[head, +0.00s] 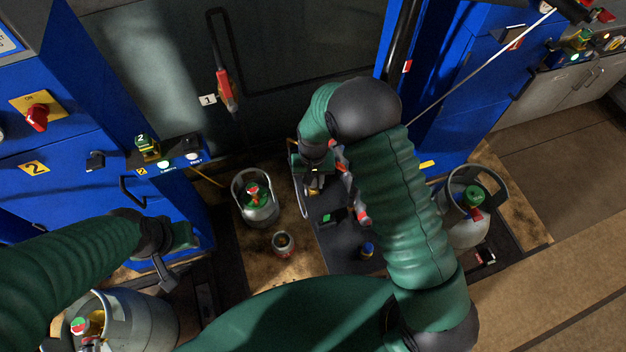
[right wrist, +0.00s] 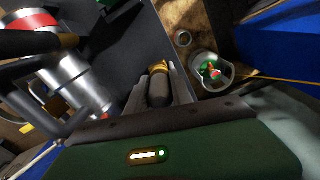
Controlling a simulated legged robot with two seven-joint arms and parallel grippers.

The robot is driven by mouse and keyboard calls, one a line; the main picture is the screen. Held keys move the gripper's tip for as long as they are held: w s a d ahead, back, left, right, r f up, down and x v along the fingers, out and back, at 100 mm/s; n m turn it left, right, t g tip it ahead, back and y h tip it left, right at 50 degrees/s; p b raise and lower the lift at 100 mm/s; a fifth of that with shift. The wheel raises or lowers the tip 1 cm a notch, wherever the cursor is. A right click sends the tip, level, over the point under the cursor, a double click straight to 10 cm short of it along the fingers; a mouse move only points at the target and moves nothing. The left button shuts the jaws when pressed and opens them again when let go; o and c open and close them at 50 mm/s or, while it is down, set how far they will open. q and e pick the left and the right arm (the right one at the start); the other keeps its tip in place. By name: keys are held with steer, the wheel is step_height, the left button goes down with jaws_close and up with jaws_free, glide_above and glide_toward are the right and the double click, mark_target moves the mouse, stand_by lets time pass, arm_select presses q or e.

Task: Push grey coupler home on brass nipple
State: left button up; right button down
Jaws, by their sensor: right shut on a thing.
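My right gripper (head: 314,190) is shut on the grey coupler, low over the dark platform in the head view. In the right wrist view the grey coupler (right wrist: 160,92) sits between the fingers of that gripper (right wrist: 160,88). A brass piece (right wrist: 159,67) shows at the coupler's far end. I cannot tell whether it is the nipple or part of the coupler, nor how far the two are pushed together. My left gripper (head: 165,273) hangs at the left, apart from the work; its jaw opening is unclear.
A grey cylinder with a red-and-green top (head: 255,204) stands left of the right gripper, with a small can (head: 284,245) nearer. Other cylinders stand at the right (head: 470,225) and lower left (head: 145,318). A silver, red-banded body (right wrist: 88,78) is close to the right wrist.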

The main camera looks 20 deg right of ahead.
steer(key=shift+f, duration=0.3)
steer(key=c, duration=1)
jaws_free()
steer(key=shift+c, duration=0.2)
steer(key=shift+r, duration=0.1)
step_height(320, 180, up, 17)
